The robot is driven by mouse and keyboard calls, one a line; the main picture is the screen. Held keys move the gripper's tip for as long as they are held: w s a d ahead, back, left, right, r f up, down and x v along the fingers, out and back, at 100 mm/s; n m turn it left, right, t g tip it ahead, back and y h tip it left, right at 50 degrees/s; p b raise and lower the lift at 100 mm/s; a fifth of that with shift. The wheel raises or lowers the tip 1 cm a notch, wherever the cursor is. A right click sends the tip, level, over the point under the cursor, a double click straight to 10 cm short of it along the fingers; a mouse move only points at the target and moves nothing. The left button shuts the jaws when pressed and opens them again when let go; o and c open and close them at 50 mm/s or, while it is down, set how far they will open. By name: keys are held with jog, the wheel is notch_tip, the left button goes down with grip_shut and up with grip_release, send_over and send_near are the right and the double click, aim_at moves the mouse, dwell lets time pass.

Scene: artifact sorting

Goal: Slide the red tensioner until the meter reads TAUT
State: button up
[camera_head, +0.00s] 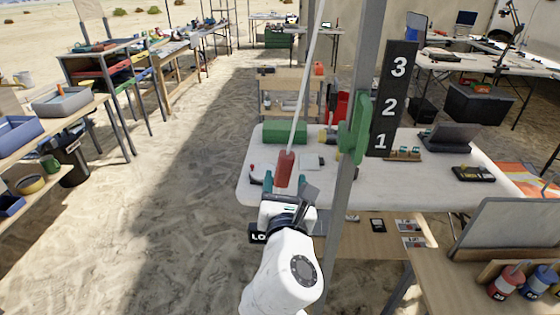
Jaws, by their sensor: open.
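The red tensioner (285,168) is a red cylinder on a pale, slightly slanting line (306,80) that runs up out of the picture. My gripper (288,195) is open, just below the tensioner in the picture. Whether its fingers touch or surround the tensioner's lower end cannot be told. A small black display (258,236) with the white letters "LO" shows left of my wrist. The rest of its text is hidden behind my white arm.
A grey post (355,185) with a green clamp-like part (354,130) stands close on the right. A black board (391,100) numbered 1 to 3 is beside it. A white table (440,180) lies behind. Open sandy ground (150,220) is to the left.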

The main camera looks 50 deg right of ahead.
aim_at(285, 161)
jog(key=x, duration=0.8)
jog(key=shift+c, duration=0.3)
grip_shut()
